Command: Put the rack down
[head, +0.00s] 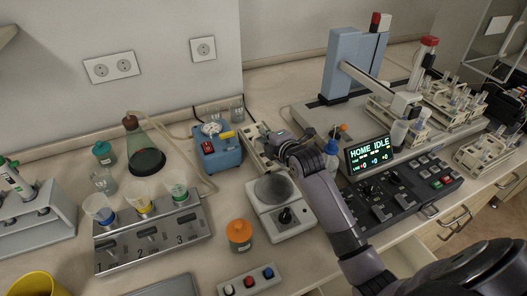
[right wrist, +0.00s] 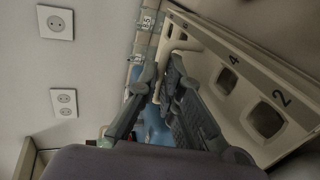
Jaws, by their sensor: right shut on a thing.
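A cream rack (head: 256,158) is at the back of the counter, between a blue pump box and my right gripper. My right gripper (head: 270,143) is shut on it, with the arm reaching in from the lower right. In the right wrist view the rack (right wrist: 228,78) fills the right side and shows large openings and the numbers 4 and 2. My left gripper is not in view.
The blue pump box (head: 218,150) stands just left of the rack, and a white balance (head: 280,215) in front. The autosampler (head: 345,75) with its control panel (head: 405,190) and several filled racks (head: 455,100) are right. A flask (head: 142,150) and filter station (head: 152,236) are left.

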